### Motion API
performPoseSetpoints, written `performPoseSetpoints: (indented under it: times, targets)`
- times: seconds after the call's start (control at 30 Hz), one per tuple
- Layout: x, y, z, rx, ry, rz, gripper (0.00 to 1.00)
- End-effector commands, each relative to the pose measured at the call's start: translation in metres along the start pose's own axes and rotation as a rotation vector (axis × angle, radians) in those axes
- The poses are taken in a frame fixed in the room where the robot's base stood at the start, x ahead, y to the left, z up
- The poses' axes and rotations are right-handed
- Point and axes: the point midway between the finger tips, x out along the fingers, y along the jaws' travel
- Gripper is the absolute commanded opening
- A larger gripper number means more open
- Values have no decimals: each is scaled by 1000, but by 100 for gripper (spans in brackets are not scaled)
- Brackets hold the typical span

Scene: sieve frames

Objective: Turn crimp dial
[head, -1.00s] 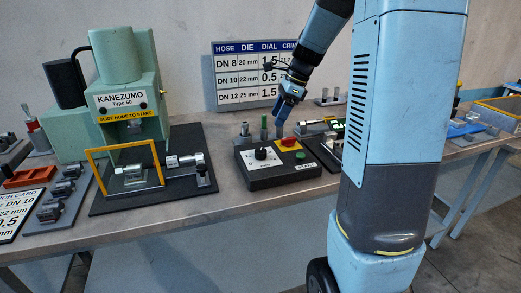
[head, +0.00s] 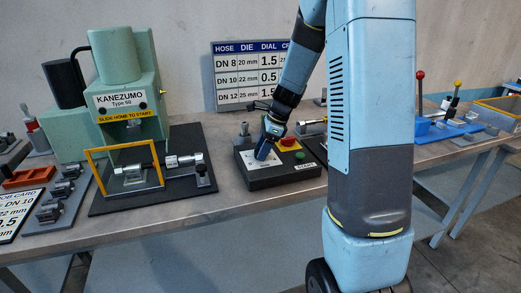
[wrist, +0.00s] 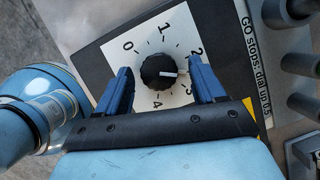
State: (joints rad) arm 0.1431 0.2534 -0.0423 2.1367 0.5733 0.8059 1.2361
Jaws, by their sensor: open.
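The crimp dial (wrist: 159,71) is a black ribbed knob on a white numbered plate (wrist: 113,49) in the wrist view. Its white pointer line points right, between the 2 and 3 marks. My gripper (wrist: 160,67) is open, with one blue finger on each side of the knob; I cannot tell whether they touch it. In the head view my gripper (head: 263,155) is down over the white plate of the dark control box (head: 285,177) and hides the dial.
The box also carries a red button (head: 288,142) and a green button. The green Kanezumo machine (head: 124,70) stands at left, with a job card (head: 22,211) showing DN 10, 22 mm and 0.5. A wall chart (head: 240,75) hangs behind. Small parts stand behind the box.

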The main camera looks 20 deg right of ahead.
Motion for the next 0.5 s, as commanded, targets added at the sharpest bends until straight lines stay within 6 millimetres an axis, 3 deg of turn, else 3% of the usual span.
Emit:
performPoseSetpoints:
  times: [0.37, 0.5]
  targets:
    - [6, 0, 0, -1, 0, 0, 69]
    - [6, 0, 0, -1, 0, 0, 58]
